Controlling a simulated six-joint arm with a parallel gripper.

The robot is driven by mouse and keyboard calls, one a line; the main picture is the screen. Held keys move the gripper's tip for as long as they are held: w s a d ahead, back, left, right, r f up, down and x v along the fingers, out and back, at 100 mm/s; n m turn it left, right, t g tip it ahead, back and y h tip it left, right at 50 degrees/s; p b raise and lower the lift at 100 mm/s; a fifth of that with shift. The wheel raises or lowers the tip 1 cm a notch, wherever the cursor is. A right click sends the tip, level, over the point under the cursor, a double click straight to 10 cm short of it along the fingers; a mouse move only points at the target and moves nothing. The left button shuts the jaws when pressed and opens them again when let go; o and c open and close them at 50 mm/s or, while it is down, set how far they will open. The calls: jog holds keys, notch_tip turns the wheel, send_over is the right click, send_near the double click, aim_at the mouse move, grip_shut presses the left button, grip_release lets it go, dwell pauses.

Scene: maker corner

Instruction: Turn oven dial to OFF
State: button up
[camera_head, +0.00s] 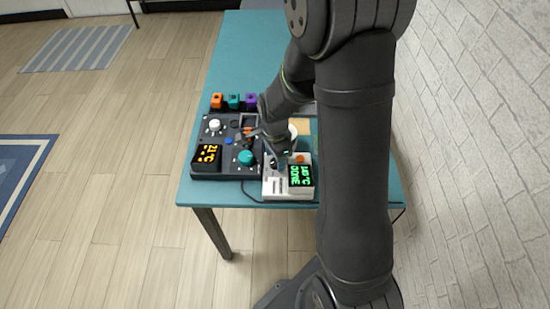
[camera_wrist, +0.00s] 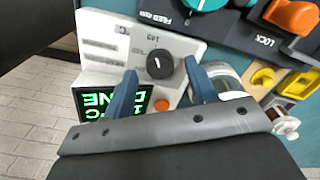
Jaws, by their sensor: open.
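The oven's black dial (camera_wrist: 159,66) sits on a white panel (camera_wrist: 103,28), with a short white pointer mark aimed roughly toward the top of the wrist view. Small lettering around it is hard to read. The white oven unit (camera_head: 277,194) stands near the table's front edge, with a lit green display (camera_head: 300,175) that reads upside down in the wrist view (camera_wrist: 112,103). My gripper (camera_wrist: 161,66) is open, one blue finger on each side of the dial, with visible gaps. I cannot tell how far the fingertips are above the panel.
An orange button (camera_wrist: 162,104) lies just below the dial. Left of the oven is a dark control panel (camera_head: 228,172) with a teal knob (camera_head: 246,158), a white knob (camera_head: 215,125) and an amber display (camera_head: 207,156). The teal table (camera_head: 250,55) is clear at the back.

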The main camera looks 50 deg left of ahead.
jog(key=shift+f, duration=0.65)
jog(key=c, duration=1)
